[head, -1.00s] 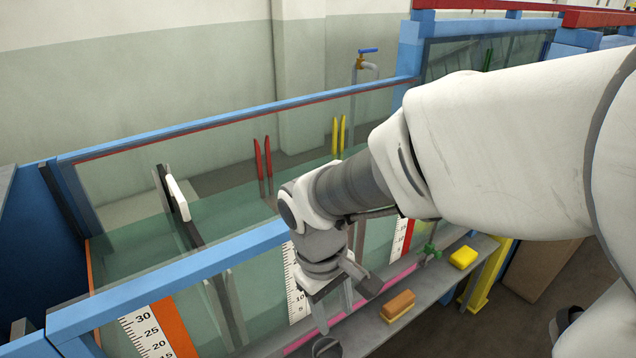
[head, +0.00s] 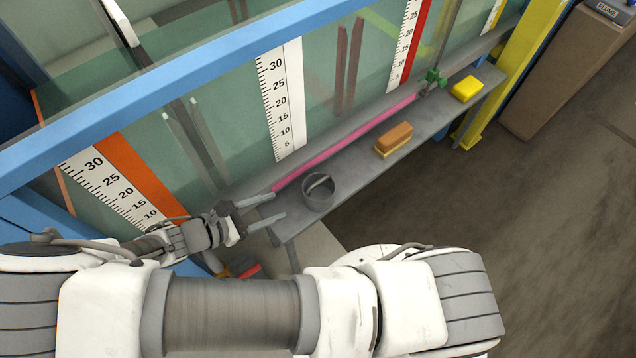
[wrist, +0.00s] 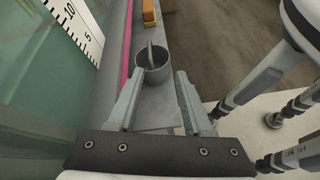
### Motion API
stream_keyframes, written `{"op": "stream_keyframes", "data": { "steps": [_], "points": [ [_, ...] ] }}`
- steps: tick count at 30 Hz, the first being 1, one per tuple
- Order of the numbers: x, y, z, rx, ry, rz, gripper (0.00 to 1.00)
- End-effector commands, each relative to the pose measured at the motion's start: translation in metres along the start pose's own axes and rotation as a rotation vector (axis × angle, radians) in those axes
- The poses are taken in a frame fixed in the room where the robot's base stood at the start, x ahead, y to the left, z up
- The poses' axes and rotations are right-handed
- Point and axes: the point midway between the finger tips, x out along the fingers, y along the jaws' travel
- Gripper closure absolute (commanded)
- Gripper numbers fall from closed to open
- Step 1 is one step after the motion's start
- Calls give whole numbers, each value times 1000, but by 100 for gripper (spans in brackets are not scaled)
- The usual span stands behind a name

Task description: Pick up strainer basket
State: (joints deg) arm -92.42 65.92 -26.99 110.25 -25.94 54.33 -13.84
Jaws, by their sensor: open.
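The strainer basket (head: 318,191) is a small round grey cup with a handle across its top. It stands upright near the close end of the grey shelf (head: 345,181). My gripper (head: 279,207) is open and empty, to the left of the basket, with its fingers pointing towards it. In the wrist view the basket (wrist: 153,66) lies just beyond the fingertips, roughly centred between them, and its handle shows inside the rim. I see no contact between the fingers (wrist: 156,78) and the basket.
A brown-and-yellow sponge block (head: 393,141) and a yellow block (head: 467,89) lie farther along the shelf. A green valve (head: 433,78) stands behind them. The glass flume wall with ruled scales (head: 282,98) and a pink strip (head: 345,144) borders the shelf. Open floor lies to the right.

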Motion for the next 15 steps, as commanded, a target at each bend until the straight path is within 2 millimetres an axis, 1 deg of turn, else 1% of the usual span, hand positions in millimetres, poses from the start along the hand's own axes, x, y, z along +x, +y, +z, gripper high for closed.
{"op": "stream_keyframes", "data": {
  "steps": [1, 3, 8, 11, 15],
  "points": [
    [3, -2, -10, -26, -23, 37, 50],
    [4, -3, -16, -49, -43, 71, 50],
    [8, -3, -22, -74, -65, 107, 50],
    [21, -2, -22, -77, -70, 109, 50],
    [52, 1, -20, -76, -70, 107, 50]
  ]
}}
